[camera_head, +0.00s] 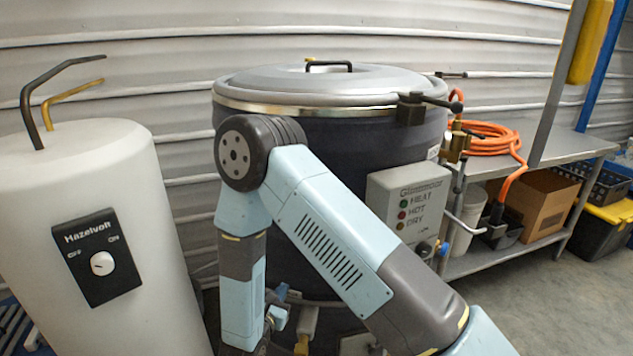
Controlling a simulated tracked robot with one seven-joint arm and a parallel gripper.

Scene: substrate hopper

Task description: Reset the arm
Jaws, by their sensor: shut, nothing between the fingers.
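My arm shows in the head view, rising from the lower right to a dark elbow joint at the centre left. From there my forearm hangs down to the bottom edge. My gripper is not clearly in view; I cannot make out its fingers. A small pale blue part shows beside the low end of the forearm, and I cannot tell what it is. The arm stands in front of the large dark hopper (400,150) and hides part of its body. The hopper's round metal lid (270,84) is down, with a black handle on top.
A white Hazelvolt tank (150,220) with a knob panel (98,257) and bent pipes stands at the left. A control box (407,205) is on the hopper's front. A metal shelf (570,147) at right holds an orange hose (487,140) and a cardboard box (540,200). Floor shows at lower right.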

